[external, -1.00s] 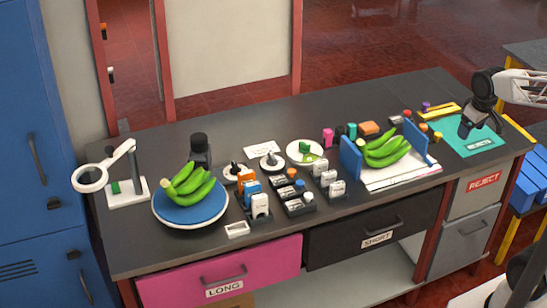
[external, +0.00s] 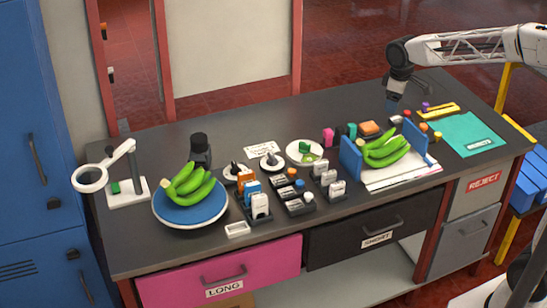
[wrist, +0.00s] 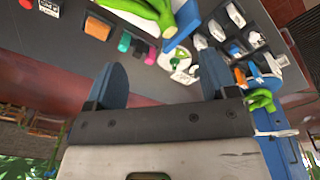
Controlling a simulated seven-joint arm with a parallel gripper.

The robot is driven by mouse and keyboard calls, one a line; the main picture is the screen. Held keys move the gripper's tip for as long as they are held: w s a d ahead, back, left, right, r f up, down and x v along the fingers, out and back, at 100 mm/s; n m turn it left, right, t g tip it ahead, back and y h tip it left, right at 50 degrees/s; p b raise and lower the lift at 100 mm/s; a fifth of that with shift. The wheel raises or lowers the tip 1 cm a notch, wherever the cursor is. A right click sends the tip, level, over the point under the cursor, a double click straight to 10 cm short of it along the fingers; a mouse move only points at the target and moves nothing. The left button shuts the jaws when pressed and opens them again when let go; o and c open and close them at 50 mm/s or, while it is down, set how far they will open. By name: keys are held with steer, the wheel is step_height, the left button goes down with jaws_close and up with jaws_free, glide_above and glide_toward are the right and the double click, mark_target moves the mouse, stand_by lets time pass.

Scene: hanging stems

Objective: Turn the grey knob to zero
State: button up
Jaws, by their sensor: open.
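Two small round dials with upright knobs stand mid-table in the external view, a left dial (external: 234,168) and a right dial (external: 272,161). Both knobs look dark or grey at this size; I cannot tell which is the task's grey knob, nor read their settings. My gripper (external: 394,106) is above the far right part of the table, well to the right of both dials. In the wrist view my gripper (wrist: 162,78) has its two blue fingers wide apart with nothing between them. I cannot make out the dials clearly there.
Between my gripper and the dials stand small coloured blocks, a white plate (external: 304,152) and green bananas (external: 384,146) between blue uprights. Small racks stand in front of the dials, and a black-topped object (external: 200,150) behind left.

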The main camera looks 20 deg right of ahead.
steer(key=w+a+f+n, duration=0.2)
steer(key=w+a+f, duration=0.1)
steer(key=w+a, duration=0.4)
steer(key=w+a+f+n, duration=0.2)
steer(key=w+a+f, duration=0.25)
steer(key=a, duration=0.35)
steer(key=n+g, duration=0.1)
steer(key=n, duration=0.4)
glide_above(272, 155)
steer(key=f, duration=1)
steer(key=shift+s+d+f, duration=0.1)
steer(key=shift+d+f, duration=0.15)
steer(key=shift+f, duration=0.15)
steer(key=shift+a+f, duration=0.2)
steer(key=shift+a, duration=0.05)
steer(key=shift+f, duration=0.15)
steer(key=shift+f, duration=3.75)
steer(key=shift+c, duration=0.3)
steer(key=c, duration=0.9)
